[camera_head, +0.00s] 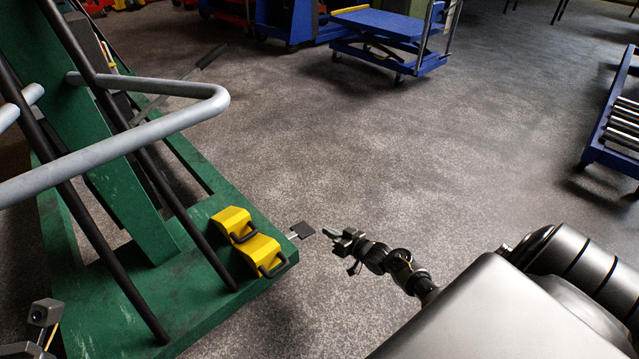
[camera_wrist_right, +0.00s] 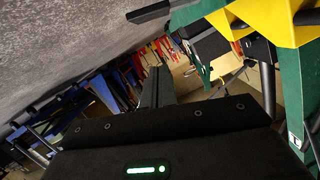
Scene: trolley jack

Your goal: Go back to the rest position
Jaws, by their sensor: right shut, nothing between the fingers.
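The green jack (camera_head: 205,290) stands at the left, with a bent grey bar (camera_head: 150,88) across its frame. Two yellow blocks (camera_head: 263,252) with black handles sit on its base. A small black pedal (camera_head: 302,230) on a metal stem sticks out to the right of them. My right gripper (camera_head: 331,234) is just right of the pedal, apart from it, shut and empty. In the right wrist view its fingers (camera_wrist_right: 157,87) are together, and yellow (camera_wrist_right: 262,18) shows at the upper right. A dark part of my left arm shows at the lower left; its jaws cannot be made out.
A blue lift cart (camera_head: 385,24) stands at the back. A blue frame with rollers (camera_head: 622,120) stands at the right edge. The grey speckled floor (camera_head: 400,150) between them is clear. Black slanted rods (camera_head: 75,210) stand along the green jack.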

